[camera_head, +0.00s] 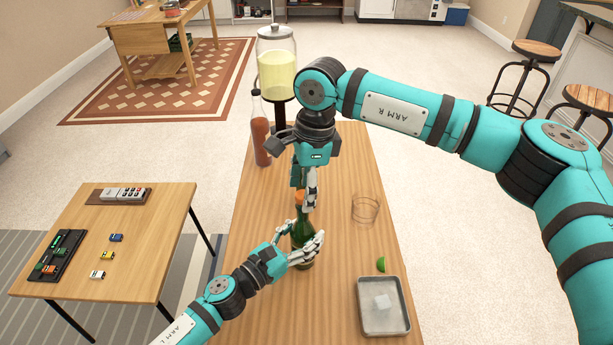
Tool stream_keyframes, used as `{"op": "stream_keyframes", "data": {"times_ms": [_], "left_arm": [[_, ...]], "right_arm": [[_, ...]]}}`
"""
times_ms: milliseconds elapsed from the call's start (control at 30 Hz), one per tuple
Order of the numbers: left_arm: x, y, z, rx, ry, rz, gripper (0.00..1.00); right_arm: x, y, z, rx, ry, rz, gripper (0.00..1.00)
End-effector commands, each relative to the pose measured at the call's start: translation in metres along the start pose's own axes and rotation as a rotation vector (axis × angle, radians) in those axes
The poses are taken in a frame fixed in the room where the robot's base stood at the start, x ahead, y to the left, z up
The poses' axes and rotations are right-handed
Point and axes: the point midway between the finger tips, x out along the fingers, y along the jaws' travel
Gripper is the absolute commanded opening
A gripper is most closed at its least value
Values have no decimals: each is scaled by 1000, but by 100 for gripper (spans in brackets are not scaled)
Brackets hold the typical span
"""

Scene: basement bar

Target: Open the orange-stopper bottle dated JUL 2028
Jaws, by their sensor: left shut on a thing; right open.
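A dark green bottle (303,218) stands upright on the wooden bar table (345,230). A small bit of its orange stopper (299,196) shows at the top, partly hidden by my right gripper. My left gripper (308,241) is shut around the bottle's body from the lower left. My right gripper (304,195) points down from above with its fingers open around the stopper area; I cannot tell whether they touch it. No date is readable on the bottle.
A red-brown bottle (261,138) and a drink dispenser (277,65) stand behind on the left. A clear glass (365,208), a lime wedge (381,264) and a metal tray (383,325) with a pale block are on the right. A low side table (150,220) is left.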

Motion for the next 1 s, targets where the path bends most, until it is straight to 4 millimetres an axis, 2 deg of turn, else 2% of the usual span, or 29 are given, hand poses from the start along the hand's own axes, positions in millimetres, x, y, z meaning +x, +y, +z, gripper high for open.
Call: {"op": "stream_keyframes", "data": {"times_ms": [233,267,667,1000], "left_arm": [[0,0,-1,0,1,0,0],[0,0,-1,0,1,0,0],[0,0,-1,1,1,-1,0],[0,0,-1,1,1,-1,0]], "right_arm": [[1,0,0,0,0,0,55],[1,0,0,0,0,0,53],[1,0,0,1,0,-1,0],[1,0,0,0,0,-1,0]]}}
